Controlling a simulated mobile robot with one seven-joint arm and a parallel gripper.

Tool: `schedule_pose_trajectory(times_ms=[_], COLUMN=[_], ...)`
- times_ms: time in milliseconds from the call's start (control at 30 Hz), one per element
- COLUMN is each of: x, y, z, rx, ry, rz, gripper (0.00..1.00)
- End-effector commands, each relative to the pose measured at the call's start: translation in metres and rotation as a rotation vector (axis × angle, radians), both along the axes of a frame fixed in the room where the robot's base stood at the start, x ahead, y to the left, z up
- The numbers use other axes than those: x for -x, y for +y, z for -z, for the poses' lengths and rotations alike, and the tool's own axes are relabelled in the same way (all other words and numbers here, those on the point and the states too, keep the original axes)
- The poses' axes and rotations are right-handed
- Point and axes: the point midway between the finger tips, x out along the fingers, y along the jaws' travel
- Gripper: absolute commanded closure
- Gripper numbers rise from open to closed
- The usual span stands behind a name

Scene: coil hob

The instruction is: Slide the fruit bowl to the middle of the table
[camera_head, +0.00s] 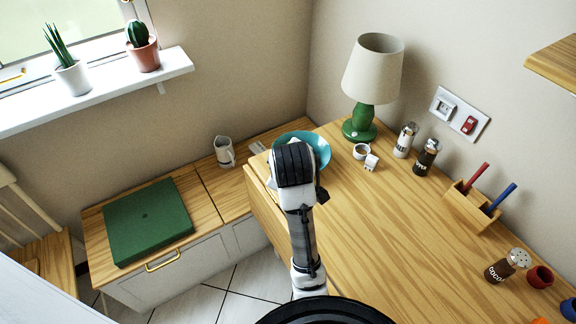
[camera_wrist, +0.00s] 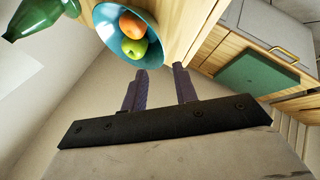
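The fruit bowl (camera_head: 320,145) is blue. It stands at the far left corner of the wooden table (camera_head: 390,235), partly hidden behind my arm in the head view. In the wrist view the bowl (camera_wrist: 106,32) holds an orange (camera_wrist: 132,25) and a green apple (camera_wrist: 134,48). My gripper (camera_wrist: 160,70) is open and empty, its two fingers apart. Its fingertips are just beyond the bowl's rim in the wrist picture; I cannot tell whether they touch it. In the head view my fingers are hidden by my arm.
A pen holder (camera_head: 472,207) and a cocoa jar (camera_head: 508,265) are at the right. The table's middle is clear. A lower cabinet (camera_head: 187,270) carries a green box (camera_head: 148,222).

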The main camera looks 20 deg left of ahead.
Motion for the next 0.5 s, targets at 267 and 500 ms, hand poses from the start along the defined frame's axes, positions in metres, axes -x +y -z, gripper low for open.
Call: schedule_pose_trajectory(times_ms=[267, 500], x=[-0.005, -0.028], y=[0.003, 0.012], z=[0.009, 0.04], rx=[-0.001, 0.0], ry=[-0.001, 0.005], rz=[0.0, 0.0], gripper=[0.71, 0.71])
